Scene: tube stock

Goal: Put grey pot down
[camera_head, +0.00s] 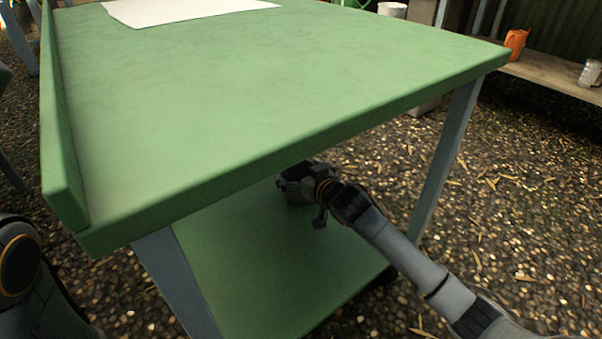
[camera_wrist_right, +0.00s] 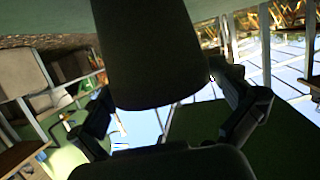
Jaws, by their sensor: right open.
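The grey pot (camera_wrist_right: 152,55) is dark grey and fills the top middle of the right wrist view. It sits between the spread fingers of my right gripper (camera_wrist_right: 172,112). The gripper is open, with a finger on each side of the pot; I cannot tell whether either touches it. In the head view my right gripper (camera_head: 298,182) reaches under the green tabletop, over the green lower shelf (camera_head: 270,265). My left gripper is out of view.
The green tabletop (camera_head: 250,85) is close above my right gripper, with a raised rim on the left. A white sheet (camera_head: 185,10) lies at its far end. A table leg (camera_head: 445,155) stands right of the gripper. An orange container (camera_head: 516,43) is on a back-right bench.

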